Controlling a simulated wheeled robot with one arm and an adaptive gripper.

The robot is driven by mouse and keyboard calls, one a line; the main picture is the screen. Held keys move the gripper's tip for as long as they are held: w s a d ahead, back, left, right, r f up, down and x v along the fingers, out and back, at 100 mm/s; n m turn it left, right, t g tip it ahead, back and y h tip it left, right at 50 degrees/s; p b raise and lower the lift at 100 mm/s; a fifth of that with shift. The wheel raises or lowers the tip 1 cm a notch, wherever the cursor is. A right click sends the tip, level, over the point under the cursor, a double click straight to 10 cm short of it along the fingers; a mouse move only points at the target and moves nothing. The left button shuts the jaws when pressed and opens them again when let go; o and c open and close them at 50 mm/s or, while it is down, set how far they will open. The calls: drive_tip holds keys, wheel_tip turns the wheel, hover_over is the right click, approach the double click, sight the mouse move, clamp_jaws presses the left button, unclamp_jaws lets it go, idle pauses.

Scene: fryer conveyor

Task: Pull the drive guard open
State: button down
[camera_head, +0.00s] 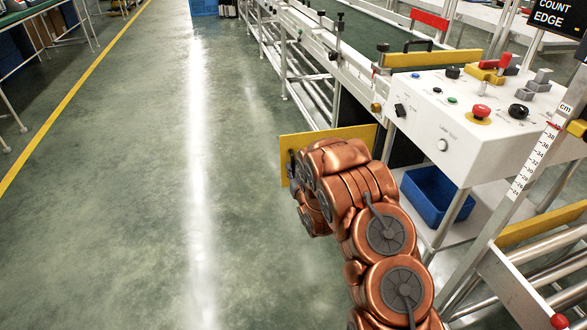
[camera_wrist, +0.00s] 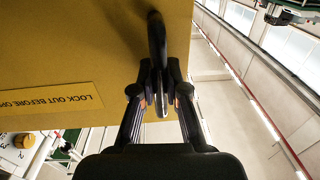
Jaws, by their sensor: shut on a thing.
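The drive guard (camera_head: 332,140) is a yellow panel that juts out from the conveyor's side towards the aisle, at an angle to the conveyor. In the wrist view it is the large yellow plate (camera_wrist: 70,45) with a "LOCK OUT BEFORE OP…" label (camera_wrist: 55,101). A dark handle (camera_wrist: 156,32) stands on it near its free edge. My gripper (camera_wrist: 160,84) is shut on this handle. In the head view my copper arm hides the lower part of the guard, and the grip itself is too small to make out.
The white control box (camera_head: 470,115) with a red button (camera_head: 481,110) stands to the right of the guard. A blue bin (camera_head: 436,192) sits on the shelf below it. The conveyor (camera_head: 345,70) runs away behind. The green floor (camera_head: 130,200) to the left is clear.

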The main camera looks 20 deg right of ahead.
drive_tip(key=shift+s+r, duration=0.1)
drive_tip(key=shift+s, duration=0.05)
drive_tip(key=c, duration=1.2)
unclamp_jaws()
drive_tip(key=shift+s, duration=0.1)
drive_tip(key=shift+s, duration=3.7)
